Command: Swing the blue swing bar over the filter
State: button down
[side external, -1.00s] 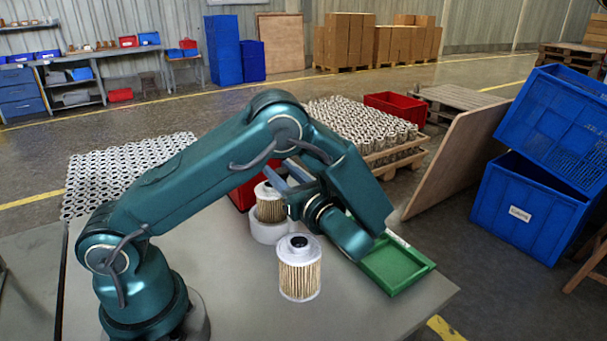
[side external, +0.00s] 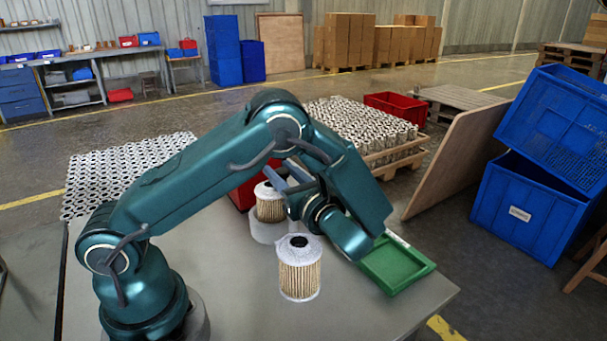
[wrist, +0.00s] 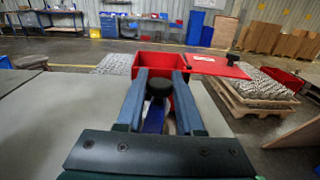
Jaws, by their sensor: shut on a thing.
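In the wrist view, my gripper (wrist: 160,76) has its two blue-grey fingers on either side of a black knob (wrist: 159,86). The blue swing bar (wrist: 154,119) shows below the knob, between the fingers. My gripper (side external: 281,173) is shut on the knob. In the side view the bar is hidden by my fingers and wrist. A pleated filter (side external: 270,207) stands upright in a pale round holder (side external: 268,232), close beside my fingers. In the wrist view the filter is mostly hidden, so I cannot tell whether the bar lies over it.
A second filter (side external: 300,275) stands upright on the grey table (side external: 235,300), in front of the holder. A green tray (side external: 398,266) lies at the table's right edge. A red box (wrist: 166,62) with a red lid (wrist: 222,68) is beyond my fingers. The table's front is clear.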

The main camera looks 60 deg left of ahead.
jog(key=shift+w+d+m+t+h, duration=0.65)
jog(key=shift+m+t+h, duration=1)
jog(key=shift+t, duration=0.75)
jog(key=shift+w+d+m+t+h, duration=0.6)
jog(key=shift+m+t+h, duration=0.7)
jog(key=shift+m+t, duration=0.95)
jog(key=shift+w+d+m+t+h, duration=0.4)
jog(key=shift+w+m+t+h, duration=0.45)
jog(key=shift+m+t+h, duration=1.25)
jog(key=shift+n+t+y, duration=0.3)
jog(key=shift+t+y, duration=0.25)
jog(key=c, duration=0.6)
grip_release()
jog(key=shift+o, duration=0.2)
jog(key=shift+y, duration=0.3)
